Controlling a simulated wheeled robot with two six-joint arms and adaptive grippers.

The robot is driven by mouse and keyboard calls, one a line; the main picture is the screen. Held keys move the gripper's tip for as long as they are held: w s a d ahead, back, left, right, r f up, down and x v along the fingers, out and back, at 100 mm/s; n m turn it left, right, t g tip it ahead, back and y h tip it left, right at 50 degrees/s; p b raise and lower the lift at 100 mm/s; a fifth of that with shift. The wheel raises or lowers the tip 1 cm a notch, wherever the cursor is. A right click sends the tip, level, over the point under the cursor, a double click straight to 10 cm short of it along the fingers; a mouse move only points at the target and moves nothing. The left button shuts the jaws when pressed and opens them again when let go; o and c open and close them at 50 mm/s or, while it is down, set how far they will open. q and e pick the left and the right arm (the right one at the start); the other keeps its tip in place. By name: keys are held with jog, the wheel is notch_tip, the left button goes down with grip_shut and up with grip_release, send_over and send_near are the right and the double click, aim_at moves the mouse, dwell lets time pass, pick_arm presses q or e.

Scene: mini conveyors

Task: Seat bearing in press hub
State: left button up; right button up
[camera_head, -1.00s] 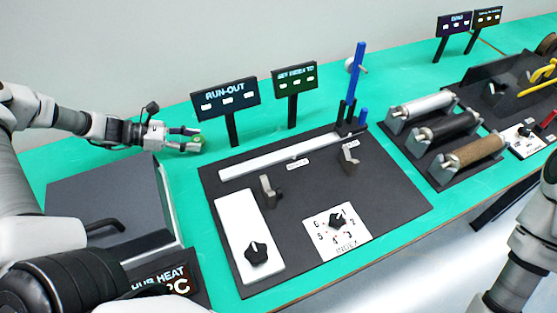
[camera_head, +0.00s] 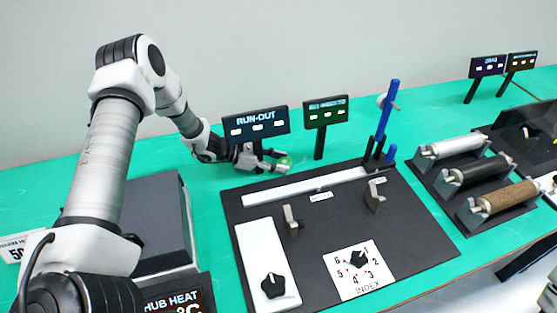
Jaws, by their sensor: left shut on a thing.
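My left arm reaches in from the left. Its gripper (camera_head: 277,162) is just below the RUN-OUT sign, behind the black fixture board. A dark grey box (camera_head: 155,208) with a HUB HEAT readout (camera_head: 172,302) stands at the left, partly hidden by my left arm. I cannot make out a press hub clearly. My right gripper is out of view; only a bit of my right arm shows at the lower right edge.
The fixture board (camera_head: 330,228) carries a white bar (camera_head: 300,187), two metal clips, an INDEX dial (camera_head: 358,259) and a blue upright post (camera_head: 387,112). The RUN-OUT sign (camera_head: 255,124) stands behind. Several rollers (camera_head: 459,147) lie at the right.

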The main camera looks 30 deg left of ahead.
pick_arm(q)
jog(key=shift+s+a+f+b, duration=0.15)
jog(key=shift+b, duration=0.15)
jog(key=o, duration=0.9)
